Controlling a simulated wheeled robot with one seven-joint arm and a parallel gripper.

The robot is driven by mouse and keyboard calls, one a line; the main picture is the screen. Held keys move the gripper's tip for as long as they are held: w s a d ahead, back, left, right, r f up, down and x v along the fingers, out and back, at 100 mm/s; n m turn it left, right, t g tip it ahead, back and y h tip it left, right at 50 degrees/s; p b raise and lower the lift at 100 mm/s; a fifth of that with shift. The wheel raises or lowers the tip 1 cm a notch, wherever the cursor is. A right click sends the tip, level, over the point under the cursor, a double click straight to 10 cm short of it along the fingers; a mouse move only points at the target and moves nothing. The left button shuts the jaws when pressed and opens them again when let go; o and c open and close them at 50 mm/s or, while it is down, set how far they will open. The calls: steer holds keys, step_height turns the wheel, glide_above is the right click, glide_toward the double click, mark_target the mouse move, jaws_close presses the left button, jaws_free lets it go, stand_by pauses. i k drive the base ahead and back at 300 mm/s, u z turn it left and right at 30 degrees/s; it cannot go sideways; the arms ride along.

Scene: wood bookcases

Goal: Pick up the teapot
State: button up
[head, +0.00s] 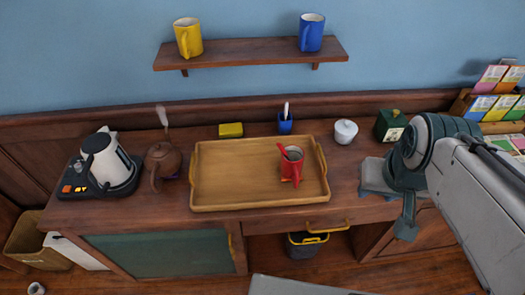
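A brown round teapot (162,160) stands on the wooden desk (225,225), between an electric kettle (104,160) and a wooden tray (255,200). A curved brown part hangs down at its front left. A thin pale shape rises behind it. My gripper (392,205) is at the right, over the right end of the desk and well apart from the teapot. Its grey parts point down and left. I see nothing held, but its finger gap is unclear from this angle.
A shelf (250,55) above holds yellow (189,38) and blue (311,33) mugs. A bin (303,245) is below.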

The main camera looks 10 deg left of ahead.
mark_target(162, 160)
steer(key=u, duration=1.7)
steer(key=k, duration=0.65)
steer(key=u, duration=0.4)
steer(key=i, duration=1.35)
steer(key=z, duration=0.45)
